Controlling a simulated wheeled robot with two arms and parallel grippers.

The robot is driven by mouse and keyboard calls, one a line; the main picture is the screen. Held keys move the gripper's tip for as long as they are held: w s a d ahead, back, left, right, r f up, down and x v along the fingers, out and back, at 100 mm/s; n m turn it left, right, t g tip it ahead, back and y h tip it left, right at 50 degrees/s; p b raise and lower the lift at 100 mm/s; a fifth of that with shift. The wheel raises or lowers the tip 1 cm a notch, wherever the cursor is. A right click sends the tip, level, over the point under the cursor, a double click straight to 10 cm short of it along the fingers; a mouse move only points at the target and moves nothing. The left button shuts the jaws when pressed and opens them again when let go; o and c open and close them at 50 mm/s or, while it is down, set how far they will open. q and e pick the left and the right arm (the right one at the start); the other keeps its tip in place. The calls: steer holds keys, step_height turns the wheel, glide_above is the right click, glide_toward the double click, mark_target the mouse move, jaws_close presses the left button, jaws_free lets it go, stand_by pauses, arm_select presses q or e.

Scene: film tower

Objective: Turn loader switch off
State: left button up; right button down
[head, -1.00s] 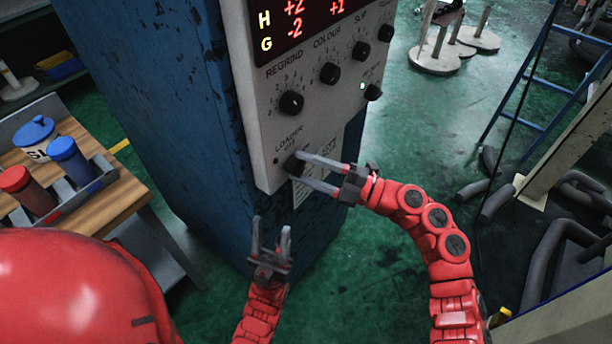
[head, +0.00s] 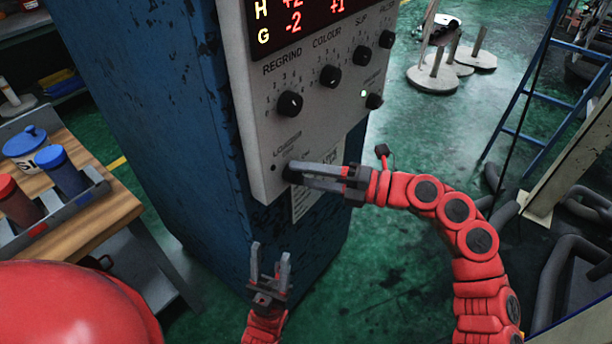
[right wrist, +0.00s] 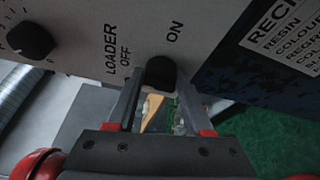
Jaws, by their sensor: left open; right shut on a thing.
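The loader switch is a black knob at the lower edge of the grey control panel (head: 262,140). In the right wrist view the knob (right wrist: 160,73) sits between OFF on its left and ON on its right; which way it points I cannot tell. My right gripper (head: 292,173) is shut on the knob, with a fingertip on each side of it. The right gripper also shows in the right wrist view (right wrist: 160,95). In the head view its fingers mostly hide the knob. My left gripper (head: 270,262) is open and empty, below the panel in front of the blue cabinet (head: 165,120).
Above the loader knob are the regrind knob (head: 289,104), colour knob (head: 330,75) and slip knob (head: 361,55). A wooden bench (head: 95,205) with pots stands at left. A blue ladder (head: 515,100) stands at right.

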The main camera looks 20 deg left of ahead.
steer(key=shift+s+f, duration=0.1)
steer(key=shift+f, duration=0.2)
steer(key=shift+c, duration=2.3)
jaws_free()
steer(key=shift+o, duration=0.6)
steer(key=shift+r, duration=0.15)
steer(key=d+b, duration=0.1)
steer(key=d, duration=1.6)
steer(key=shift+w+d+r, duration=0.2)
steer(key=shift+w+r, duration=0.2)
